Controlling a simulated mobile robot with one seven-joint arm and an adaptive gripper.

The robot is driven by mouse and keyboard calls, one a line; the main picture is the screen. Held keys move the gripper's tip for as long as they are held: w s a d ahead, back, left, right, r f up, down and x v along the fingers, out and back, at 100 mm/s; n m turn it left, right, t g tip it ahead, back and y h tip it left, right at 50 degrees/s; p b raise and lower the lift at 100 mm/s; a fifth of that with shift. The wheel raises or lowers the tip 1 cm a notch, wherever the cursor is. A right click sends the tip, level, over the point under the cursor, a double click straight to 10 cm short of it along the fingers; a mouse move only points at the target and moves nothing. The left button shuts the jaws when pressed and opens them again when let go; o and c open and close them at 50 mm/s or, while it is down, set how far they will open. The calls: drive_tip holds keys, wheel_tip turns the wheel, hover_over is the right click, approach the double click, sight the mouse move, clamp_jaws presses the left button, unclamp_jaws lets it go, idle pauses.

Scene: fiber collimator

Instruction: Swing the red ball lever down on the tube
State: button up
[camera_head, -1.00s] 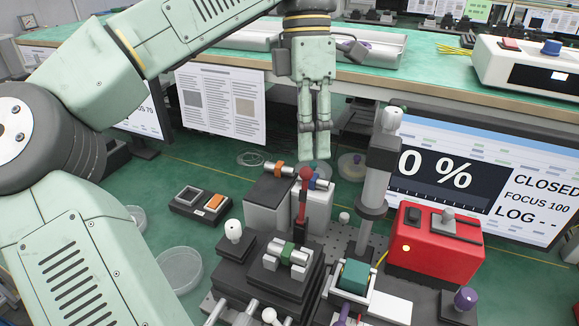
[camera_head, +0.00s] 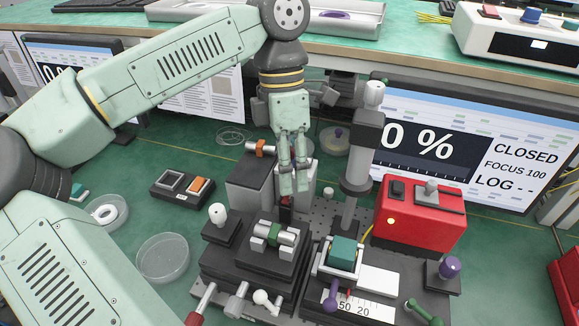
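The lever's dark red lower part (camera_head: 286,203) shows just below my gripper, behind the stage. Its red ball is hidden behind my gripper's fingers. A silver tube with a green band (camera_head: 276,234) lies on the black stepped stage (camera_head: 262,262), in front of the lever. The fingers look close together. I cannot tell whether they touch the lever or grip it.
A silver tube with an orange band (camera_head: 260,149) rests on a grey block (camera_head: 250,185) behind. A dark post (camera_head: 358,165) and a red box (camera_head: 420,218) stand to the right. A white ball knob (camera_head: 217,214) stands left of the stage. A glass dish (camera_head: 163,258) lies farther left.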

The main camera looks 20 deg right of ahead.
drive_tip(key=shift+f, duration=0.1)
drive_tip(key=shift+c, duration=0.4)
clamp_jaws()
idle(0.4)
